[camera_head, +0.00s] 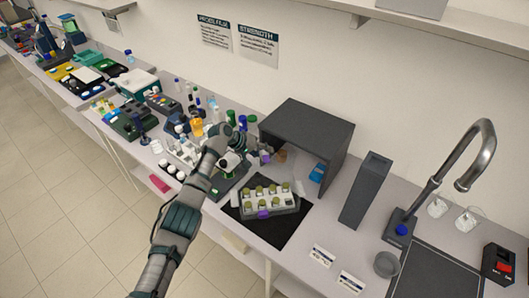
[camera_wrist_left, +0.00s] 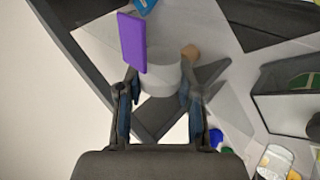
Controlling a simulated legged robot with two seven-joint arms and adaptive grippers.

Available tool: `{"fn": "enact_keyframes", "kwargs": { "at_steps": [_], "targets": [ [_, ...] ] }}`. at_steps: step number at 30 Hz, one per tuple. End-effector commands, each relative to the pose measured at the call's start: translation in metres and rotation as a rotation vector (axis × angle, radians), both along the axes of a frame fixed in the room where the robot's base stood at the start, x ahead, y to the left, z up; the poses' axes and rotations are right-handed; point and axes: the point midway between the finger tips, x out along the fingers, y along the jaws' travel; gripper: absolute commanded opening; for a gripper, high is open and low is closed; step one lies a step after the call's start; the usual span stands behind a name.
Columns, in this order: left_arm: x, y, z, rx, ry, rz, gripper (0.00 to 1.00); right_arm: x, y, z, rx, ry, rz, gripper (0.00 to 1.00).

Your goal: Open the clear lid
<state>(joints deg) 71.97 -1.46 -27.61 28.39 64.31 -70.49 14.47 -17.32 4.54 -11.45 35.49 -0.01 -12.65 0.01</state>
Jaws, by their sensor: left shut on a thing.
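My left gripper (camera_head: 236,160) is at the membrane rig, over a dark base (camera_head: 224,188) with a green patch. In the left wrist view its two fingers (camera_wrist_left: 158,108) stand on either side of a pale grey round piece (camera_wrist_left: 162,76) and are shut on it. I cannot tell whether this piece belongs to the clear lid; no clear lid stands out. A purple block (camera_wrist_left: 132,42) shows in front of the piece; a purple item (camera_head: 265,157) also shows right of the gripper in the head view. My right gripper is not in view.
A grey rack of green-topped vials (camera_head: 270,203) sits on a black mat (camera_head: 285,232) to the right. A dark open-fronted box (camera_head: 308,128) stands behind. Bottles and white racks crowd the bench on the left. A tap (camera_head: 470,160) is at far right.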

Motion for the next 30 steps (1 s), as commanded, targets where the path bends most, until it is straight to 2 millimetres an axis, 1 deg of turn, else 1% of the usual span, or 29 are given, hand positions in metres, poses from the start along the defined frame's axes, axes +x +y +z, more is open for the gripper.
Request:
{"fn": "enact_keyframes", "kwargs": {
  "at_steps": [1,2,3,4,5,13,17,23,24,30],
  "targets": [
    [0.0,0.003,-0.003,0.006,0.002,0.004,0.0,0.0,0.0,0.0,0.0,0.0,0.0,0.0],
    [0.0,0.003,-0.003,0.006,0.002,0.004,0.44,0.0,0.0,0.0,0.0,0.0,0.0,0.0],
    [0.0,0.003,-0.003,0.005,0.002,0.003,0.54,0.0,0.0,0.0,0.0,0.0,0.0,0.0],
    [0.0,0.003,-0.003,0.005,0.002,0.003,0.61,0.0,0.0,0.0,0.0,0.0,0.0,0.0],
    [0.0,0.003,-0.003,0.004,0.001,0.003,0.63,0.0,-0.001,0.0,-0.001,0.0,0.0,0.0],
    [0.0,0.001,-0.001,0.003,0.0,0.002,0.63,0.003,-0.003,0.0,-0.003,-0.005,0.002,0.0],
    [-0.001,0.004,0.004,0.001,-0.003,0.002,0.63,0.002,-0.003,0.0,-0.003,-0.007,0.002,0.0],
    [-0.008,0.025,0.023,0.003,-0.004,0.003,0.63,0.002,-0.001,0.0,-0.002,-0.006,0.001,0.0],
    [-0.011,0.032,0.031,0.001,-0.005,0.004,0.63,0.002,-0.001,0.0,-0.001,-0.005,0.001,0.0],
    [-0.022,0.063,0.061,0.003,-0.001,0.003,0.63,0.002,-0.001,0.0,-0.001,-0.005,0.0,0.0]
  ]
}}
